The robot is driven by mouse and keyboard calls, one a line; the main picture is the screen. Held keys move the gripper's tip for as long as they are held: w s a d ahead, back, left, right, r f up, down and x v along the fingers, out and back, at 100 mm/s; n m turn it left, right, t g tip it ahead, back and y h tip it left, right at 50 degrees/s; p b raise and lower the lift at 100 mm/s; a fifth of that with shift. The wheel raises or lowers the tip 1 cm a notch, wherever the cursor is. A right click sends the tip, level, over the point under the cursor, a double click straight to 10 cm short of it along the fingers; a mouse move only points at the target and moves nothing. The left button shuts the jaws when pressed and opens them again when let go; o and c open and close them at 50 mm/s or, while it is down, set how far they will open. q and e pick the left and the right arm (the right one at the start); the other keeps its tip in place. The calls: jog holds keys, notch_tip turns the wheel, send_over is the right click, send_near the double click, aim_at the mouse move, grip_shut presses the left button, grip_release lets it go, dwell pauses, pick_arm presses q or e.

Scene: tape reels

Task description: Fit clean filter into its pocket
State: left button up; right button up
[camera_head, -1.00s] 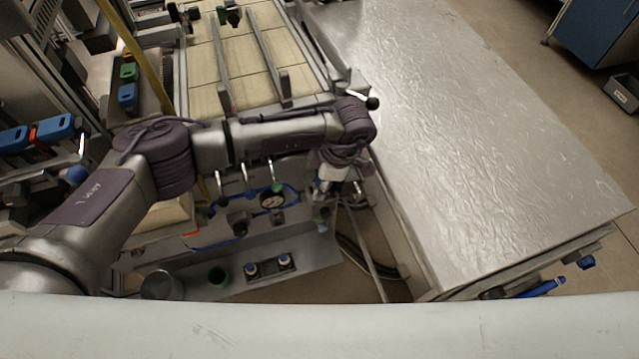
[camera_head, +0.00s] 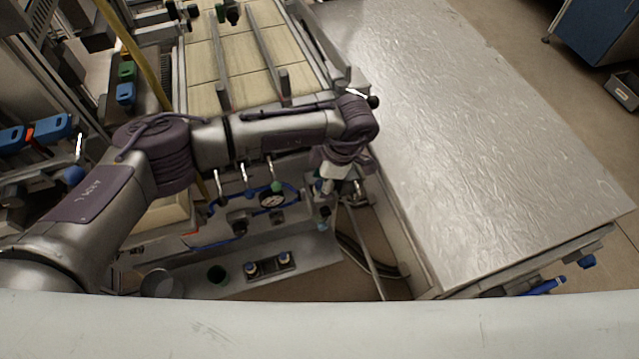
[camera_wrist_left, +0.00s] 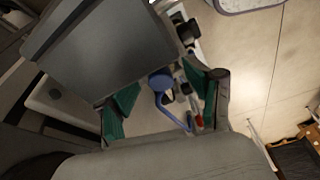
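I cannot make out the clean filter or its pocket for certain in either view. My left arm reaches across the head view, and its gripper (camera_head: 328,196) points down near the left edge of the metal table, small and partly hidden by the wrist. In the left wrist view its two green-padded fingers (camera_wrist_left: 163,100) stand apart. A blue round-headed part (camera_wrist_left: 161,80) shows in the gap between them, seemingly beyond the fingers; I see nothing gripped. A flat grey panel (camera_wrist_left: 100,45) fills the upper left of that view. My right gripper is not in view.
A bare metal tabletop (camera_head: 480,150) lies to the right. A tiled bed with rails (camera_head: 205,60) lies behind the arm. Blue-handled parts (camera_head: 55,127) stand left.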

pick_arm(q)
jog(key=v, duration=1.1)
jog(key=shift+s+f, duration=0.1)
jog(key=shift+s, duration=0.05)
